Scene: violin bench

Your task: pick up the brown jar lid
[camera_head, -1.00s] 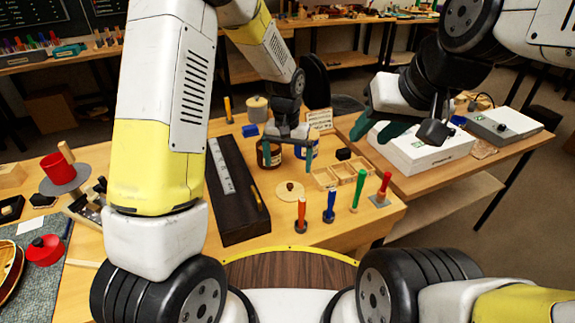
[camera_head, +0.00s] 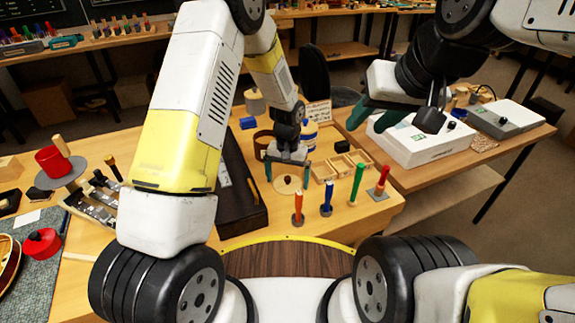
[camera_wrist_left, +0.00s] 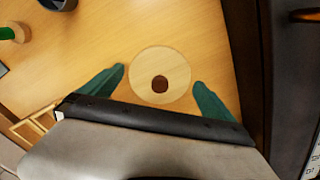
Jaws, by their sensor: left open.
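The brown jar lid is a pale wooden disc with a dark brown knob. It (camera_head: 281,187) lies flat on the workbench, and in the left wrist view the lid (camera_wrist_left: 178,66) sits between my fingers with its knob upward. My left gripper (camera_head: 288,174) is open above the lid, pointing down, one green finger on each side. In the left wrist view the fingertips of my left gripper (camera_wrist_left: 159,77) are apart and nothing is held. The brown jar (camera_head: 261,140) stands behind, partly hidden by my left arm. My right gripper (camera_head: 365,122) hangs empty at the right, its green fingers apart.
Upright orange (camera_head: 298,206), blue (camera_head: 327,197) and green (camera_head: 357,182) handled tools stand in front and right of the lid. A divided wooden tray (camera_head: 343,165) is right of it. A long dark box (camera_head: 240,205) lies to its left.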

